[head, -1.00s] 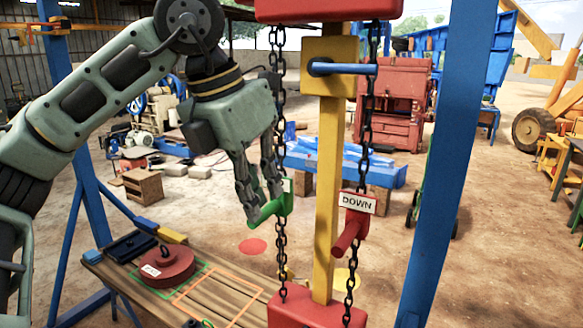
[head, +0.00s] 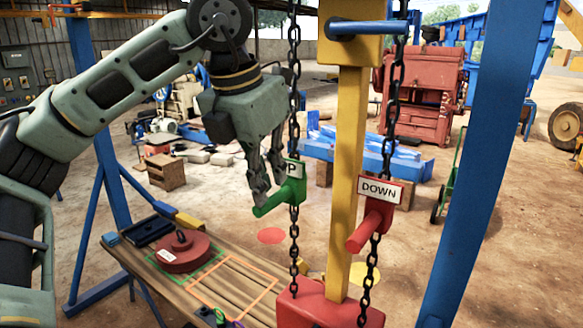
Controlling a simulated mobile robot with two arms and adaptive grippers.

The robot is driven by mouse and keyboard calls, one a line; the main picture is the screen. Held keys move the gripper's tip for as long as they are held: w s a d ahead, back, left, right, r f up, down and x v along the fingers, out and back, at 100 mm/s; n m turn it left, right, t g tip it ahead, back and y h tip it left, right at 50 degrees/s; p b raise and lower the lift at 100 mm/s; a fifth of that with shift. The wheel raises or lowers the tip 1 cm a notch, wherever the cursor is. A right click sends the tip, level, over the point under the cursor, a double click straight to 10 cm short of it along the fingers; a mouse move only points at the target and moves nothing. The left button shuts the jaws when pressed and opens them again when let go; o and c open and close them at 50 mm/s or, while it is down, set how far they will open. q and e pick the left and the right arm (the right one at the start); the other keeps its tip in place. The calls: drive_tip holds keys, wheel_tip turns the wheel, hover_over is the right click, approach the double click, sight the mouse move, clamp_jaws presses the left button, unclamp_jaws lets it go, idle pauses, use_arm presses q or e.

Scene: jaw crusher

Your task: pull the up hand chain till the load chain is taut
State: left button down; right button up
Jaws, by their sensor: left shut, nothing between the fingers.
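The up hand chain (head: 294,229) hangs black in the middle of the head view. It carries a green handle (head: 290,193) with a white label, partly hidden by my left gripper so only its "P" reads. My left gripper (head: 260,196) points down at the handle's left end, its fingers together with nothing between them. I cannot tell whether they touch the handle. To the right hangs another chain (head: 397,72) with a red handle (head: 370,225) labelled "DOWN". I cannot make out a load chain or its tautness. My right gripper is out of view.
A yellow post (head: 348,180) stands between the chains on a red block (head: 315,306). A wooden bench (head: 165,283) at lower left bears a round red weight (head: 183,252) with a ring on top. A blue post (head: 482,160) stands at right.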

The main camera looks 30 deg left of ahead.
use_arm(q)
drive_tip(key=shift+s, duration=0.25)
drive_tip(key=shift+f+b, duration=0.3)
drive_tip(key=shift+f, duration=0.15)
drive_tip(key=shift+f+b, duration=0.85)
drive_tip(key=shift+b, duration=0.1)
drive_tip(key=shift+f+b, duration=1.65)
drive_tip(key=shift+f, duration=0.15)
drive_tip(key=shift+s, duration=0.45)
drive_tip(key=s, duration=0.1)
drive_tip(key=s+b, duration=0.1)
drive_tip(key=s, duration=0.2)
drive_tip(key=shift+a+r+b, duration=0.2)
drive_tip(key=shift+r+b, duration=0.05)
drive_tip(key=shift+b, duration=0.1)
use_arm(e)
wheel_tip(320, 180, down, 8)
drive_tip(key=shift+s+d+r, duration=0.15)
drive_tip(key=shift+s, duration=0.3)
